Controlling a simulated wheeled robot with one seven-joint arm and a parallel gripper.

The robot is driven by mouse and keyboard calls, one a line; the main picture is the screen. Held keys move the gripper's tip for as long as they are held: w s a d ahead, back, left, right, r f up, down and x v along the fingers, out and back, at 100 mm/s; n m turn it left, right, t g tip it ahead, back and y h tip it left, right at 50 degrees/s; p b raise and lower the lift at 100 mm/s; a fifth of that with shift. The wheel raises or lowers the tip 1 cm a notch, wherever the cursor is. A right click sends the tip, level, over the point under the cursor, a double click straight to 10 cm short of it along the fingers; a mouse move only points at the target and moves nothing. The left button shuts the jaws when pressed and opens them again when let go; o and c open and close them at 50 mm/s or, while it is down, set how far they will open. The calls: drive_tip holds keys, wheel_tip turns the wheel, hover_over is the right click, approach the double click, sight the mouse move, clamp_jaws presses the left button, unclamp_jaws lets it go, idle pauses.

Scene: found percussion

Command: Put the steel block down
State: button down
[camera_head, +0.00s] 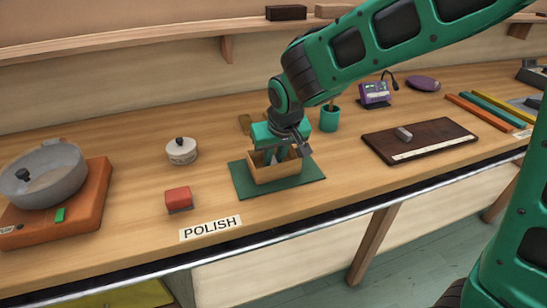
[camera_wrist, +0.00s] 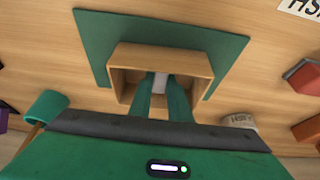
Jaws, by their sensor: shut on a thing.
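My gripper (camera_head: 276,157) points down into an open wooden box (camera_head: 276,174) on a green mat (camera_head: 240,180). In the wrist view, its two green fingers (camera_wrist: 161,98) reach inside the box (camera_wrist: 205,62) and are shut on a pale grey block, the steel block (camera_wrist: 159,82). The fingers hide part of the block, and I cannot tell whether it touches the box floor. The box's front wall and my gripper hide the block in the head view.
A red block (camera_head: 179,199) and a lidded white pot (camera_head: 182,152) stand left of the mat. A teal pot (camera_head: 330,120) stands behind right. A dark board (camera_head: 430,136) with a small grey piece (camera_head: 404,133) lies to the right. Bare counter surrounds the mat.

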drive_tip(key=c, duration=1.6)
unclamp_jaws()
drive_tip(key=shift+c, duration=0.2)
drive_tip(key=v, duration=1.2)
drive_tip(key=s+d+f+m+g+h, duration=0.1)
drive_tip(key=s+d+m, duration=0.25)
drive_tip(key=d, duration=0.95)
drive_tip(key=s+d+f+m+g+h, duration=0.15)
drive_tip(key=s+d, duration=0.25)
drive_tip(key=d, duration=0.9)
drive_tip(key=s+d+f+m+g, duration=0.1)
drive_tip(key=s+d+f+m, duration=0.1)
drive_tip(key=s+d, duration=0.3)
drive_tip(key=s+d+f+m+y, duration=0.1)
drive_tip(key=s+d, duration=0.4)
drive_tip(key=s, duration=0.6)
drive_tip(key=shift+s+f+m+g, duration=0.35)
drive_tip(key=shift+f+m, duration=0.35)
drive_tip(key=shift+m, duration=0.1)
